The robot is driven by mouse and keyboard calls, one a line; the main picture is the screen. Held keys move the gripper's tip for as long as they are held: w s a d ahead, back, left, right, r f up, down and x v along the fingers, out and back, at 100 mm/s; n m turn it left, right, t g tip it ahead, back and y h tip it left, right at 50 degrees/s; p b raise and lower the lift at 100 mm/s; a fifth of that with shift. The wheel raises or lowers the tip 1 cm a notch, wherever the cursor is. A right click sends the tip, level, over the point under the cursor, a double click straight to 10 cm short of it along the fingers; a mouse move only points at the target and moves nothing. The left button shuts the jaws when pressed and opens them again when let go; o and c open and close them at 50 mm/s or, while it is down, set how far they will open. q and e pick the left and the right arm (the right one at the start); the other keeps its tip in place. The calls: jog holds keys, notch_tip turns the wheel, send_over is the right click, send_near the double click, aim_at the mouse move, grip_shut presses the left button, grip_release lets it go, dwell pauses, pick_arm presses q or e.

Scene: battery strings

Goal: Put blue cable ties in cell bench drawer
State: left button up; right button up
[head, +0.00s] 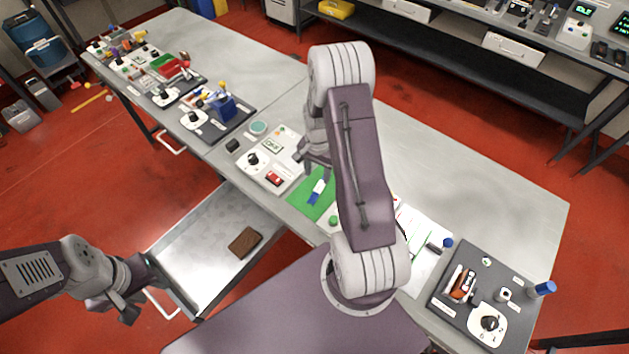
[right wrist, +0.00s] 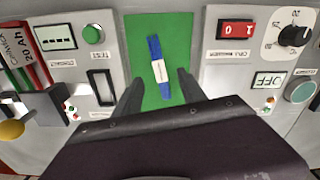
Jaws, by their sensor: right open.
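The blue cable ties (head: 316,194) lie as a bundle with a white label on a green mat (head: 298,201) on the bench. They also show in the right wrist view (right wrist: 155,55), lengthwise between my fingers' lines. My right gripper (head: 318,172) is above the mat, open and empty, its two fingers (right wrist: 158,88) apart on either side of the bundle's near end. The cell bench drawer (head: 195,262) is pulled out, with a brown block (head: 245,242) inside. My left gripper (head: 128,308) is left of the drawer's front, near its handle (head: 160,303); its jaws are unclear.
Panels with switches and dials (head: 262,160) flank the mat. A dark board (head: 480,300) with a knob and a blue-capped post stands at the right. More boards (head: 215,115) stand on the bench to the left. The drawer has free room around the brown block.

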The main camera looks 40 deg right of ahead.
aim_at(319, 188)
jog(key=shift+s+f+p, duration=0.35)
jog(key=shift+s+f, duration=0.45)
jog(key=shift+f, duration=0.15)
jog(key=shift+w+d+f+p, duration=0.2)
jog(key=shift+w+f+p, duration=0.15)
jog(key=shift+w+f, duration=0.6)
jog(key=f, duration=0.1)
jog(key=f+p, duration=0.1)
jog(key=f, duration=0.1)
jog(key=shift+s+d+f, duration=0.2)
jog(key=shift+d+f, duration=0.05)
jog(key=shift+f, duration=0.35)
jog(key=shift+w+f, duration=0.1)
jog(key=shift+f, duration=0.05)
jog(key=shift+w, duration=0.1)
jog(key=c, duration=0.8)
grip_shut()
pick_arm(q)
jog(key=r, duration=0.3)
jog(key=shift+s+r, duration=0.2)
jog(key=shift+s, duration=0.15)
